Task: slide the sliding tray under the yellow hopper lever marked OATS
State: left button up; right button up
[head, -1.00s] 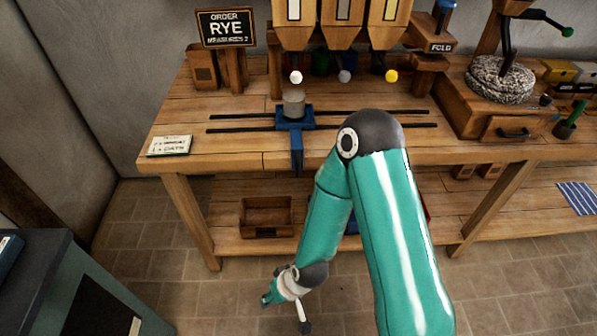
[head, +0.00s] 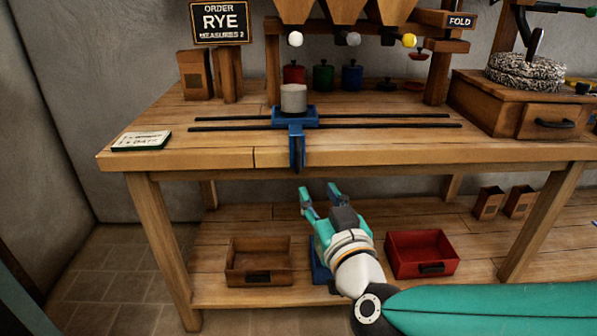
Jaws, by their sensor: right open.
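The blue sliding tray (head: 310,120) sits on two dark rails (head: 390,120) on the bench top, with a grey cylindrical cup (head: 293,98) standing on it. Its blue handle (head: 297,148) hangs over the bench's front edge. The tray is below the white-knobbed lever (head: 295,39), at the left of the hopper row. The yellow lever knob (head: 409,41) is at the right of the row; its marking cannot be read. My right gripper (head: 319,190) is open and empty, in front of the bench and below the handle, apart from it. My left gripper is not in view.
A grey lever knob (head: 353,39) hangs between the other two. Red, green and blue lidded pots (head: 323,76) stand behind the rails. The lower shelf holds a wooden bin (head: 258,262) and a red bin (head: 422,254). The rails right of the tray are clear.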

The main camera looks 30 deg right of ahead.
jog(key=p, duration=0.8)
send_near(300, 153)
jog(key=x, duration=1)
jog(key=shift+w, duration=0.35)
grip_shut()
jog(key=shift+d, duration=0.1)
